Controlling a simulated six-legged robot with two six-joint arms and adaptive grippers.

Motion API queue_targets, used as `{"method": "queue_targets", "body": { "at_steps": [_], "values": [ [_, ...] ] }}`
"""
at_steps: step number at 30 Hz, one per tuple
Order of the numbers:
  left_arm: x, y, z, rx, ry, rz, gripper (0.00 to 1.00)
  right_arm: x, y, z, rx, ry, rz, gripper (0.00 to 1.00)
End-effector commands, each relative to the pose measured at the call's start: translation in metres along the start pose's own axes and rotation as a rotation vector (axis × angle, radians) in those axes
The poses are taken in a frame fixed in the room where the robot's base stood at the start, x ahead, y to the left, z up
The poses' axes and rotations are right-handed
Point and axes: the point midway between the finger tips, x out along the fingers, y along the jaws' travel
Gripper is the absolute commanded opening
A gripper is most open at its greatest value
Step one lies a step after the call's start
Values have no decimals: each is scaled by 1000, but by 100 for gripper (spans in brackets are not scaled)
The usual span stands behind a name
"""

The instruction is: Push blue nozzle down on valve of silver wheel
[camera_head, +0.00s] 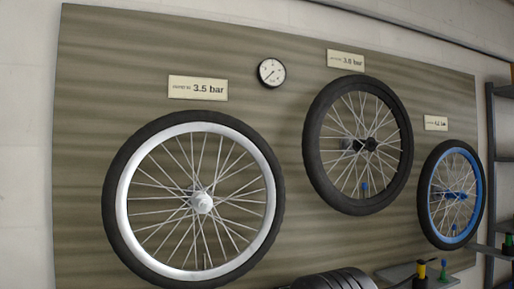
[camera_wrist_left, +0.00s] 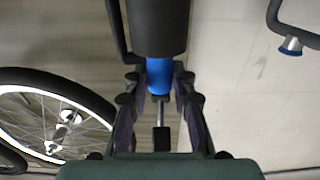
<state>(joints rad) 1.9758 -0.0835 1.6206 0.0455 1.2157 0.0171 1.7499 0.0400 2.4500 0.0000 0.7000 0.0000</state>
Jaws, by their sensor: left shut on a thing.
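The silver wheel (camera_head: 126,200) hangs on the board at the left of the head view, with a black tyre and a silver hub. A small dark stem, apparently its valve (camera_head: 205,261), shows at the bottom inside the rim. The wheel is also at the left of the left wrist view (camera_wrist_left: 65,131). There my left gripper (camera_wrist_left: 160,98) is shut on the blue nozzle (camera_wrist_left: 159,76), which joins a thick dark cylinder above. The wheel stands apart from the nozzle in that view. Neither gripper shows clearly in the head view.
A black wheel (camera_head: 312,150) and a blue-rimmed wheel (camera_head: 432,197) hang further right, below pressure signs. A round gauge (camera_head: 271,72) is on the board. A dark ribbed object (camera_head: 335,280) is at the bottom edge. A blue-ended dark bar (camera_wrist_left: 290,46) shows at upper right.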

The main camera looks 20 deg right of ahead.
Motion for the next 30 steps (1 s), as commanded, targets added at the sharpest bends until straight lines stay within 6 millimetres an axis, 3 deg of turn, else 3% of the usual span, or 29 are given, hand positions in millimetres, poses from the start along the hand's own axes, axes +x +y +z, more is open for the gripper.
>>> {"method": "queue_targets", "body": {
  "at_steps": [30],
  "values": [
    [0,0,-22,0,2,0,0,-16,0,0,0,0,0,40]
  ]
}}
